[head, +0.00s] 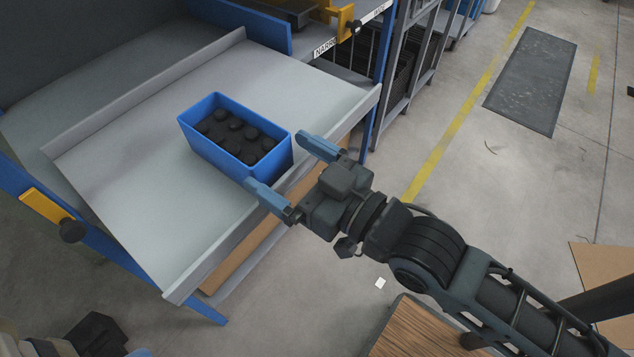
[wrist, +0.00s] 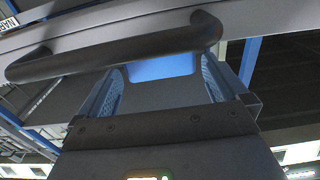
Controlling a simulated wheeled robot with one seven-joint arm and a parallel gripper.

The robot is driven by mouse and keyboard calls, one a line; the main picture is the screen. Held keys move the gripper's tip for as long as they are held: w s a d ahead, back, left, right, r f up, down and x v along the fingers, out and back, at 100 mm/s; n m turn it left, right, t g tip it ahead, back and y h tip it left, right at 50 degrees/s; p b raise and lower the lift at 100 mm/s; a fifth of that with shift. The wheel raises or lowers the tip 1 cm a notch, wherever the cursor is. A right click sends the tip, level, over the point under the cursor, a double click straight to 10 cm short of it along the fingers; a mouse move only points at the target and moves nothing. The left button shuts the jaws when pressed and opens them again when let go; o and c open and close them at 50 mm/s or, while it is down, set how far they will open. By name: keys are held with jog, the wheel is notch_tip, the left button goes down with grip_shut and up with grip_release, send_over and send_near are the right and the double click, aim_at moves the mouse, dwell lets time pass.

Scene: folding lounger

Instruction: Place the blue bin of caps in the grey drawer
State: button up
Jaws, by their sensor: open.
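The blue bin (head: 205,155) holds several black caps (head: 238,133) and stands upright on the bare floor of the pulled-out grey drawer (head: 130,180), near its front edge. My gripper (head: 278,161) is open and empty at the drawer's front lip, just off the bin's near right end, with one finger to each side. I cannot tell whether the fingers touch the bin. In the wrist view a blue patch of the bin (wrist: 160,68) shows between the finger pads, and the drawer's dark handle (wrist: 115,52) crosses in front.
A blue rack post (head: 384,75) stands right of the drawer, with shelving behind. A yellow clamp (head: 47,207) with a dark knob sits at the drawer's left. A wooden top (head: 425,330) lies below my arm. The drawer floor left of the bin is clear.

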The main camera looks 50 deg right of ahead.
jog(key=shift+s+b, duration=0.45)
jog(key=shift+s, duration=2.2)
jog(key=s+a+f+g, duration=0.1)
jog(key=s+f+g, duration=0.2)
jog(key=s, duration=1.4)
